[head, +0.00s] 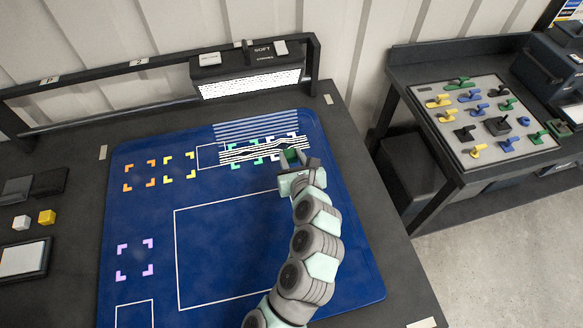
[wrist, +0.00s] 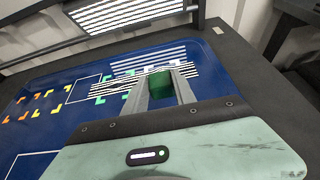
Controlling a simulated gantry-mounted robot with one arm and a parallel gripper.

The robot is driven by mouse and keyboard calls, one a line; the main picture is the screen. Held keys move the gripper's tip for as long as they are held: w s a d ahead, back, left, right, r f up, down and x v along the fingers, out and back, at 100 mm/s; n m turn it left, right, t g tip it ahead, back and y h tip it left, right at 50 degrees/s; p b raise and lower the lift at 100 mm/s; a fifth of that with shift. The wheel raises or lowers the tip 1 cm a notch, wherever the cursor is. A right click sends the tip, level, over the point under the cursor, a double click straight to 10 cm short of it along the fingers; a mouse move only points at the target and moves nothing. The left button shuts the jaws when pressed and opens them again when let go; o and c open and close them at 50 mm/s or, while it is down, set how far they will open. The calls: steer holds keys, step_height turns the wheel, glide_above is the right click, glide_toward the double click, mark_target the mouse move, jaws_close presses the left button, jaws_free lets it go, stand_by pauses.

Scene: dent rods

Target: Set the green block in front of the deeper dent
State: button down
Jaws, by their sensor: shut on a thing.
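My gripper (head: 297,163) is shut on the green block (head: 290,154), over the right end of the striped strip on the blue mat. In the wrist view the green block (wrist: 159,86) sits between the two grey fingers (wrist: 160,92). A glossy strip (head: 240,154) with black and white stripes lies across the upper right of the mat. Its stripes bend and ripple in places; I cannot tell which dent is deeper. Green corner marks (head: 235,161) lie along the strip. The gripper hides part of its right end.
The blue mat (head: 150,215) has orange, yellow and purple corner marks and a large empty white outline. A striped lit panel (head: 250,84) stands at the back. Yellow (head: 47,217) and white (head: 21,222) blocks lie at far left. The mat's middle is clear.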

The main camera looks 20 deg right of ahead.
steer(key=shift+f+b, duration=0.4)
steer(key=shift+f, duration=1.75)
steer(key=shift+f, duration=0.15)
steer(key=c, duration=1)
jaws_free()
steer(key=shift+r, duration=0.25)
steer(key=p+v, duration=0.3)
steer(key=v, duration=0.7)
steer(key=shift+s+r, duration=0.1)
steer(key=shift+r, duration=0.1)
steer(key=shift+p+v, duration=0.85)
steer(key=shift+p, duration=0.05)
